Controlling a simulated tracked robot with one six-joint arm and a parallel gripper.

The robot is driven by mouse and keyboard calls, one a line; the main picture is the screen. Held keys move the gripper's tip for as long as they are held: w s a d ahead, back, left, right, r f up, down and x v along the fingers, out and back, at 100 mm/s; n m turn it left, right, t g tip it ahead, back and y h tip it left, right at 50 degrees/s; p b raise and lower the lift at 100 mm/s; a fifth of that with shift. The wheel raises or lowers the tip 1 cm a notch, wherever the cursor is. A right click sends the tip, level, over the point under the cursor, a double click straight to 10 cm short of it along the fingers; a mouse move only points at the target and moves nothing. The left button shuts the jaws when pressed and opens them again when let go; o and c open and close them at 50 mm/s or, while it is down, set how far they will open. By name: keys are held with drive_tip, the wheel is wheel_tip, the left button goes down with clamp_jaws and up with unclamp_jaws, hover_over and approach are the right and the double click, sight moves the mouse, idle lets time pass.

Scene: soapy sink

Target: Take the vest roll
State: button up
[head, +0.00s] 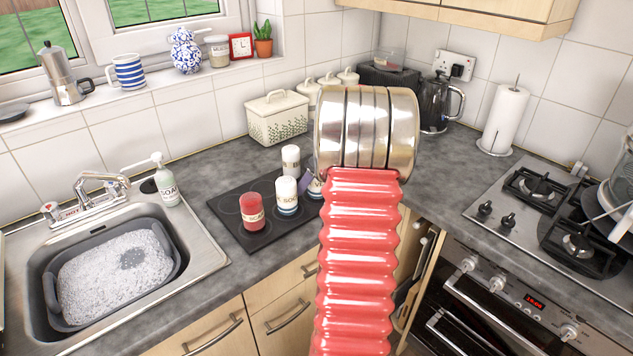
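No thing in view is clearly marked as the vest roll. Several upright labelled cylinders stand on a black board on the worktop: a red one (252,211), a white one with a blue base (286,195), a white one (290,160) behind it, and another, partly hidden by my arm. A white paper roll (502,118) stands upright on a holder at the right. My red ribbed arm with its metal drum fills the middle and hides most of my gripper.
A sink with a grey basin of suds (118,275) is at the left, with a soap bottle (166,184) beside it. A cream bread bin (277,118) stands by the back wall. A black kettle (436,103) and gas hob (530,205) are at the right. Worktop left of the board is clear.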

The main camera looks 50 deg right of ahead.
drive_tip(key=shift+c, duration=0.5)
drive_tip(key=c, duration=1.2)
drive_tip(key=shift+o, duration=0.2)
drive_tip(key=shift+r, duration=0.15)
wheel_tip(320, 180, up, 10)
drive_tip(key=shift+f, duration=0.1)
drive_tip(key=shift+r, duration=1.35)
